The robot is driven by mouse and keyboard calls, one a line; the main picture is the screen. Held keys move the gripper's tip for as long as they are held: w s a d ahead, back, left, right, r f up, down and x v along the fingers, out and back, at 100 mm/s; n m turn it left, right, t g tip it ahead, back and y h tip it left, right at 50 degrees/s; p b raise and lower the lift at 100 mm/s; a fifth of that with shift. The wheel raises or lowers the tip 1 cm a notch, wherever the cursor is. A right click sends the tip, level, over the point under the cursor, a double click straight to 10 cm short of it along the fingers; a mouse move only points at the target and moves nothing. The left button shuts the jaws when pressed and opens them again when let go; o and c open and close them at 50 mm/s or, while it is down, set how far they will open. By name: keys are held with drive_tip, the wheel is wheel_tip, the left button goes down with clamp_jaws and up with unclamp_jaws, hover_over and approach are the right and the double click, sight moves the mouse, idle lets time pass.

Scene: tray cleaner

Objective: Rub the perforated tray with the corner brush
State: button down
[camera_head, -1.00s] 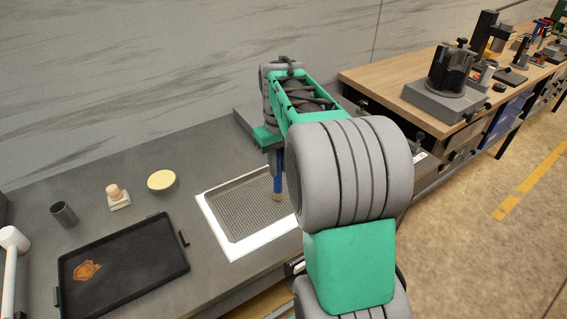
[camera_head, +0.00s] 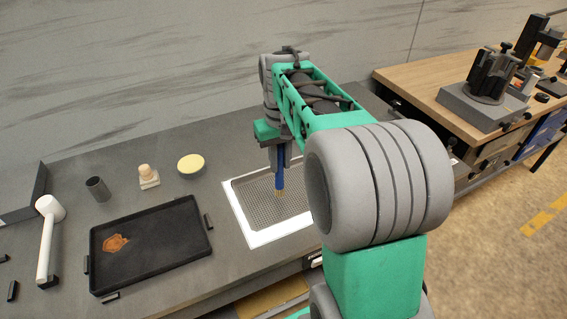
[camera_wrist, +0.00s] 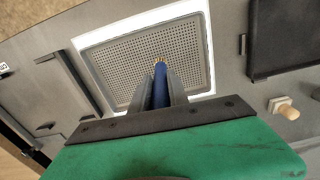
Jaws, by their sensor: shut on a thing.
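The perforated tray (camera_head: 238,202) is a grey perforated panel with a white rim, set in the dark counter; it also shows in the wrist view (camera_wrist: 128,62). The corner brush (camera_head: 280,180) has a blue handle and tan bristles at its lower end; it also shows in the wrist view (camera_wrist: 159,84). My gripper (camera_head: 281,150) is shut on the blue handle and holds the brush upright, bristles down, over the tray. In the wrist view my gripper (camera_wrist: 160,92) has the handle between its fingers. I cannot tell whether the bristles touch the tray.
A black tray (camera_head: 180,262) with an orange-brown stain lies to the left. Behind it stand a dark cup (camera_head: 97,190), a wooden-knobbed stamp-like block (camera_head: 148,177) and a yellow-topped round dish (camera_head: 191,164). A white mallet (camera_head: 47,240) lies far left. A wooden workbench (camera_head: 420,80) stands right.

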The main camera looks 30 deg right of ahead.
drive_tip(key=shift+s+r+p, duration=0.1)
drive_tip(key=shift+r+p, duration=1.95)
drive_tip(key=shift+r, duration=0.85)
